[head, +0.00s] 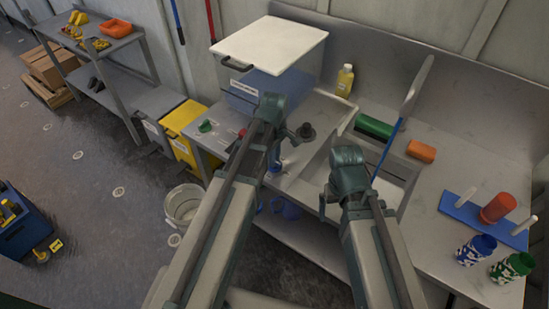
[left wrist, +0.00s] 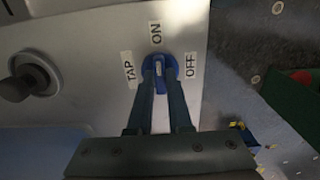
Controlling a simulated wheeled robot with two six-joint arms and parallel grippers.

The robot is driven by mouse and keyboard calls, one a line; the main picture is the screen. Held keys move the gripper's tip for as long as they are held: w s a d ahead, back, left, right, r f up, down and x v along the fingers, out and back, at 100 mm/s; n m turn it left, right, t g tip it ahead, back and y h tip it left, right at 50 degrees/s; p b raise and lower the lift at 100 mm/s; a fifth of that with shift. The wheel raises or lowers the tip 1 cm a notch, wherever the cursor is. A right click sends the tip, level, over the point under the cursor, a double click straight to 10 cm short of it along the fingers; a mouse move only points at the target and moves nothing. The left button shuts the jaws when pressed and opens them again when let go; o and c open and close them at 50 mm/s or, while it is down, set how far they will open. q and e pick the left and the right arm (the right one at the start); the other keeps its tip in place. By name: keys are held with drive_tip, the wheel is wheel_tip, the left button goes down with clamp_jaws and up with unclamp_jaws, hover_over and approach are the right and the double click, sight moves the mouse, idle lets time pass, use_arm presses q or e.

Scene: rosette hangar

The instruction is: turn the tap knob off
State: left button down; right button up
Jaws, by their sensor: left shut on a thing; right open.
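The tap knob (left wrist: 160,78) is blue with a white mark and sits on a pale panel in the left wrist view. Labels on the panel read TAP to its left, ON above it and OFF to its right. The knob's white mark points roughly toward ON. My left gripper (left wrist: 160,68) has its two dark fingers on either side of the knob, shut on it. In the head view, my left arm largely hides the knob. My right gripper (head: 326,200) is open near the sink's front edge, partly hidden by its own arm.
A black round fitting (left wrist: 30,78) stands left of the knob in the left wrist view. A bucket (head: 183,204) stands on the floor.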

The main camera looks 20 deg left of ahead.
use_arm(q)
drive_tip(key=m, duration=0.8)
drive_tip(key=shift+m, duration=0.4)
drive_tip(key=m, duration=0.9)
idle(0.4)
drive_tip(key=c, duration=0.8)
unclamp_jaws()
drive_tip(key=shift+c, duration=0.2)
